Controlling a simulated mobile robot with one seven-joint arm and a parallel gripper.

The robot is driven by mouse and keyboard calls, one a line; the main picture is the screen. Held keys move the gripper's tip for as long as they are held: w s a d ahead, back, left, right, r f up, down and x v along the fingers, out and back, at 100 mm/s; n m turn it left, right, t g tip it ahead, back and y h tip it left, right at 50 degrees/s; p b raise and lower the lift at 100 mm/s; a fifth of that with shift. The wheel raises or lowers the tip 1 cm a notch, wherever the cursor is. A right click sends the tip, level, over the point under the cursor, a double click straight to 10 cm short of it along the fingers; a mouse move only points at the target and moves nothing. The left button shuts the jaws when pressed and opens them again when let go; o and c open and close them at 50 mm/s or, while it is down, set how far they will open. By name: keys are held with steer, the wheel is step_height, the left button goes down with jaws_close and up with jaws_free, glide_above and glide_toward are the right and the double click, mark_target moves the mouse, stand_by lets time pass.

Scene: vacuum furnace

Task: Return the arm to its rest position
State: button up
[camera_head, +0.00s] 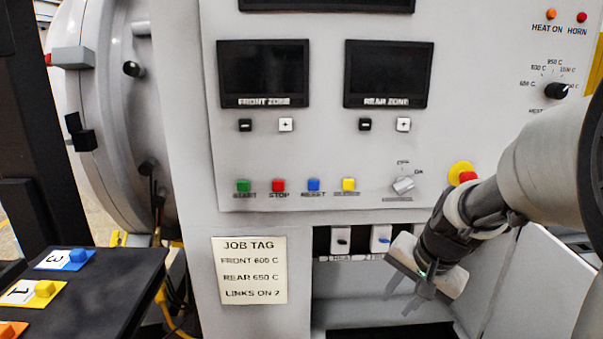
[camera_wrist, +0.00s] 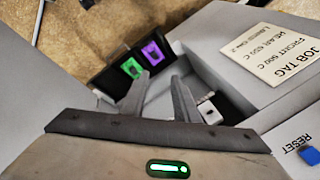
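My arm (camera_head: 555,160) reaches in from the right in the head view, bent downward at the wrist. My gripper (camera_head: 402,298) hangs low in front of the recess under the control panel (camera_head: 320,205). In the wrist view the two fingers of my gripper (camera_wrist: 163,88) stand apart with nothing between them. Beyond them are a green piece (camera_wrist: 131,68) and a purple piece (camera_wrist: 153,51) in dark holders. A white switch (camera_wrist: 209,113) shows beside the right finger; contact cannot be told.
The job tag (camera_head: 249,270) is on the cabinet left of the recess. A red button on a yellow base (camera_head: 461,170) and a rotary switch (camera_head: 403,185) are close to my wrist. A dark table (camera_head: 105,285) with blue, yellow and orange pieces stands at lower left.

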steer(key=s+a+r+n+t+h, duration=0.1)
steer(key=s+a+r+n, duration=0.3)
steer(key=s, duration=0.4)
steer(key=s+a+r+n+t, duration=0.1)
steer(key=s+a+r+n, duration=0.1)
steer(key=s+r+n, duration=0.5)
step_height(320, 180, up, 16)
steer(key=s+m+p, duration=0.1)
steer(key=m+p, duration=0.2)
steer(key=p, duration=1.4)
steer(key=shift+s+d+r+p, duration=0.15)
steer(key=shift+s+d+p, duration=0.05)
steer(key=shift+s+p, duration=0.15)
